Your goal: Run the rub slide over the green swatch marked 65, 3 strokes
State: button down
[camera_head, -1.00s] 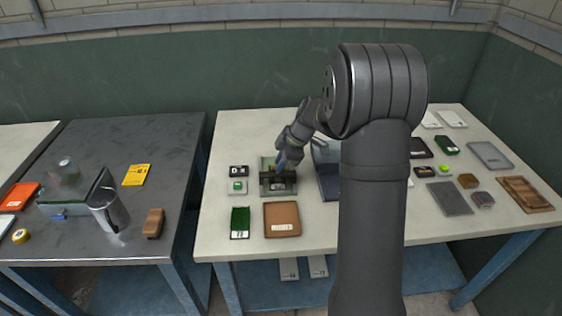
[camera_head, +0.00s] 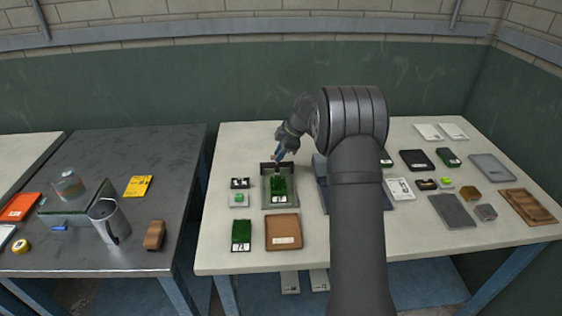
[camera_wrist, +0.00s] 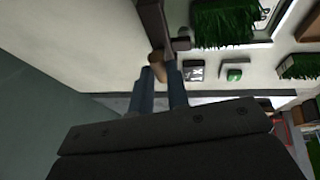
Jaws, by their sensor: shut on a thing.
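The rub slide is a dark bar (camera_head: 268,168) with a tan handle, which shows in the wrist view (camera_wrist: 158,64). It lies across the far end of a grey tray (camera_head: 265,203). My gripper (camera_head: 278,159) is shut on the handle, and its blue fingers (camera_wrist: 160,82) show in the wrist view. A green turf swatch (camera_head: 278,186) lies in the tray, just nearer than the bar and largely uncovered. Its white label is too small to read for certain. The swatch also shows in the wrist view (camera_wrist: 222,26).
Left of the tray are a dark numbered tile (camera_head: 240,183) and a small green-topped block (camera_head: 239,199). Another green swatch (camera_head: 241,232) and a brown board (camera_head: 283,230) lie nearer. A dark blue-grey tray (camera_head: 322,180) stands close on the right, partly behind my arm.

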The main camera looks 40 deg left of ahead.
jog(key=shift+w+a+r, duration=0.15)
jog(key=shift+w+a, duration=0.35)
jog(key=shift+w, duration=0.05)
jog(key=c, duration=1.4)
grip_release()
jog(key=v, duration=1.7)
jog(key=shift+s+d+r, duration=0.1)
jog(key=shift+d, duration=0.1)
jog(key=x, duration=1.7)
jog(key=shift+a+f, duration=0.2)
jog(key=shift+f, duration=0.1)
